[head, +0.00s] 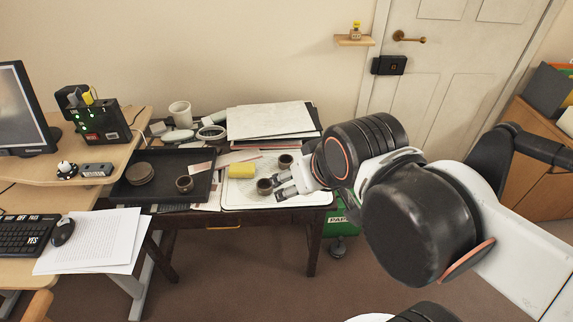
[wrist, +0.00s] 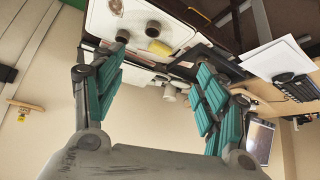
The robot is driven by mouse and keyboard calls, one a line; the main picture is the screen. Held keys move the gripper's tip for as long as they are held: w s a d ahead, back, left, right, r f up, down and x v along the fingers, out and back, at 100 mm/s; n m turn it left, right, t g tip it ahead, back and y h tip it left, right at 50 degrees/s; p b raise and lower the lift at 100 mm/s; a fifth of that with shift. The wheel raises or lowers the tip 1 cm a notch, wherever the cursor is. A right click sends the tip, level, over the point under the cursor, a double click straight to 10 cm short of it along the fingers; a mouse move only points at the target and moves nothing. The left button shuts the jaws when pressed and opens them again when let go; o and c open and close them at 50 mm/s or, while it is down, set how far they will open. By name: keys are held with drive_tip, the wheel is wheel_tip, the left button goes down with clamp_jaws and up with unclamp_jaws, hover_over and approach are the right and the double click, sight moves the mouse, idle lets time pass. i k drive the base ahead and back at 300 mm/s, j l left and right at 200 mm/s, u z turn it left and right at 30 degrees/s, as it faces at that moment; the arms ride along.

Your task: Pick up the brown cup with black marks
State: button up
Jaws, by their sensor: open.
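Two small brown cups stand on a white tray (head: 305,200) on the dark table. The nearer cup (head: 265,187) is just left of my gripper (head: 282,187), by its fingertips. The farther cup (head: 285,160) is behind them. A third small brown cup (head: 184,184) stands on the black tray. The black marks are too small to make out. In the wrist view my gripper (wrist: 161,60) is open with nothing between its fingers. Two cups show there beyond the fingers, one cup (wrist: 123,36) near the left fingertip and another (wrist: 153,29) beside it.
A yellow block (head: 242,170) lies on the white tray, left of the cups. The black tray (head: 140,197) holds round brown discs. A stack of papers (head: 270,120) and a white mug (head: 180,113) stand behind. A desk with keyboard and monitor is at left.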

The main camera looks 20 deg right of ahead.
sight(285, 160)
drive_tip(key=u, duration=0.55)
drive_tip(key=l+u, duration=0.25)
drive_tip(key=l, duration=0.15)
drive_tip(key=l+u, duration=0.3)
drive_tip(key=k+l+u, duration=0.25)
drive_tip(key=l, duration=0.2)
drive_tip(key=l+u, duration=0.25)
drive_tip(key=l, duration=0.15)
drive_tip(key=k+l, duration=0.15)
drive_tip(key=l, duration=0.2)
drive_tip(key=k+l, duration=0.15)
drive_tip(key=l, duration=0.15)
drive_tip(key=k+l, duration=0.15)
drive_tip(key=l, duration=0.2)
drive_tip(key=u, duration=0.05)
